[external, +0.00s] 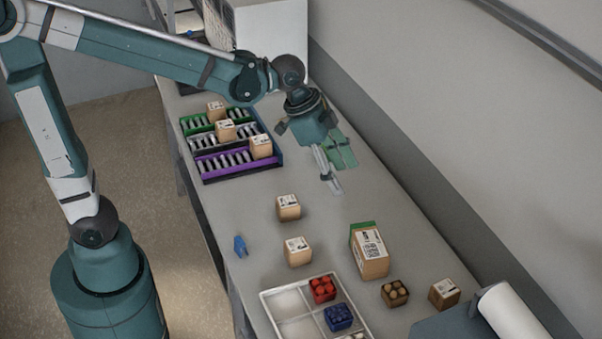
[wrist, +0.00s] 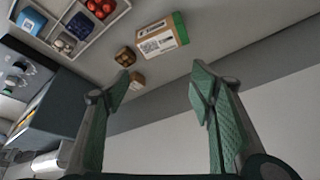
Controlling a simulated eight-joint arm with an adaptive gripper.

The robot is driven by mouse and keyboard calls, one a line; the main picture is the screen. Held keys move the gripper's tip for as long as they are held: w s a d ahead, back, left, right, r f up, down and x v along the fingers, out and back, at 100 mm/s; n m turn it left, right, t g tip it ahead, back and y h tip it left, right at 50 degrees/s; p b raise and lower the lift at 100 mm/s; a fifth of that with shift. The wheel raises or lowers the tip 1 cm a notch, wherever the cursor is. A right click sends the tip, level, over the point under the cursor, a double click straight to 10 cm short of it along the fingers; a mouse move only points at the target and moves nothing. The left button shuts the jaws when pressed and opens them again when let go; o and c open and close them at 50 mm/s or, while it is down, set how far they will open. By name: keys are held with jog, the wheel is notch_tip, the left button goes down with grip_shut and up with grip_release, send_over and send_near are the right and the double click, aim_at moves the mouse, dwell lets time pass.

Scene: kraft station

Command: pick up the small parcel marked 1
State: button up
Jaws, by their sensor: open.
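Several small brown parcels with white labels are in the external view. One parcel (external: 288,207) stands on the table past the rack, another (external: 298,251) is nearer the tray, and one (external: 444,293) is at the lower right. Three more sit on the rack rows: a back one (external: 216,111), a middle one (external: 225,130) and a front one (external: 261,146). I cannot read which is marked 1. My gripper (external: 343,177) is open and empty, above the table right of the rack. In the wrist view my gripper (wrist: 163,92) has a small parcel (wrist: 137,80) beyond its left finger.
A larger parcel with a green side (external: 371,254) stands near the wall. The rack (external: 210,176) is left of my gripper.

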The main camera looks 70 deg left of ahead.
jog(key=w+d+f+m+g+h+p, duration=0.15)
jog(key=w+d+f+m, duration=0.35)
jog(key=w+d, duration=0.55)
jog(key=m+g, duration=0.3)
jog(key=m, duration=0.2)
send_over(445, 286)
jog(key=a, duration=0.2)
jog(key=shift+t+h, duration=0.25)
jog(key=shift+s+a+f+p, duration=0.1)
jog(key=shift+f+p, duration=0.1)
jog(key=shift+f, duration=3.45)
jog(key=shift+s+f+p, duration=0.1)
jog(key=shift+f+p, duration=0.1)
jog(key=shift+f, duration=3.45)
jog(key=shift+x, duration=1.3)
jog(key=shift+f, duration=0.1)
jog(key=shift+n, duration=0.3)
jog(key=shift+x, duration=2.5)
jog(key=shift+w, duration=0.1)
